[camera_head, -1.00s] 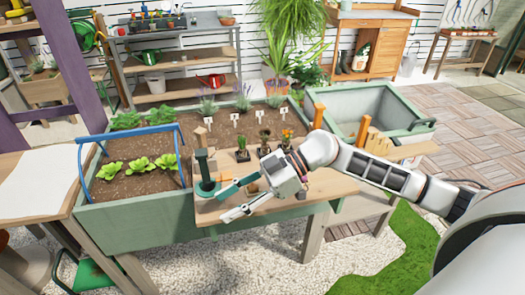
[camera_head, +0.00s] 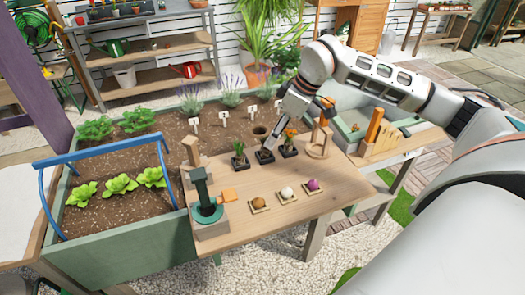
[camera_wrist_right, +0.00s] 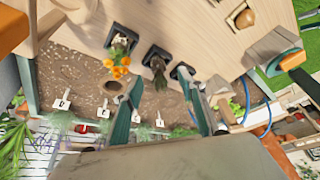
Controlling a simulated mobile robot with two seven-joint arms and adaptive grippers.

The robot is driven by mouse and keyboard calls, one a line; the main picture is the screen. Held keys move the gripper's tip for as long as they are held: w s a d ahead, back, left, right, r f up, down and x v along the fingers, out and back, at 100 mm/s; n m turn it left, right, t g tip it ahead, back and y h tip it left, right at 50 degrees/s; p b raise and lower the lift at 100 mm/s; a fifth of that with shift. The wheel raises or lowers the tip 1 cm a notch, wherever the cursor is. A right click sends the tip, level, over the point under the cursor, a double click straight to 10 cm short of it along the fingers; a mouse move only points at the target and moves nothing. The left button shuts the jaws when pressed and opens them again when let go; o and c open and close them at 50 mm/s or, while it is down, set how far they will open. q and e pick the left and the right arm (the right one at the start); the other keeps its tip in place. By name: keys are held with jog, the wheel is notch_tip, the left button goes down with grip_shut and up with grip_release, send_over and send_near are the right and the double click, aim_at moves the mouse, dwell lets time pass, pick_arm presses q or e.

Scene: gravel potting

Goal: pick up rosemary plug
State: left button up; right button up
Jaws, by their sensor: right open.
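Three small potted plugs stand in a row in dark square holders on the wooden board. The left plug (camera_head: 239,156) has thin green shoots. The middle plug (camera_head: 264,154) is dark and narrow, and the right plug (camera_head: 288,147) has orange flowers. Which one is the rosemary is not certain. My right gripper (camera_head: 285,130) is open above the middle and right plugs and partly hides them. In the right wrist view its two fingers (camera_wrist_right: 165,85) are spread, with the middle plug (camera_wrist_right: 158,66) lying beyond the gap between them. My left gripper is not in view.
The planter bed's soil (camera_head: 125,195) holds lettuces and a blue hoop (camera_head: 100,152). White labels and a hole (camera_head: 260,130) lie behind the plugs.

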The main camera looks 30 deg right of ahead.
aim_at(265, 149)
jog(key=x, duration=0.5)
jog(key=shift+w+f+b, duration=0.3)
jog(key=shift+w+b, duration=0.1)
jog(key=c, duration=0.7)
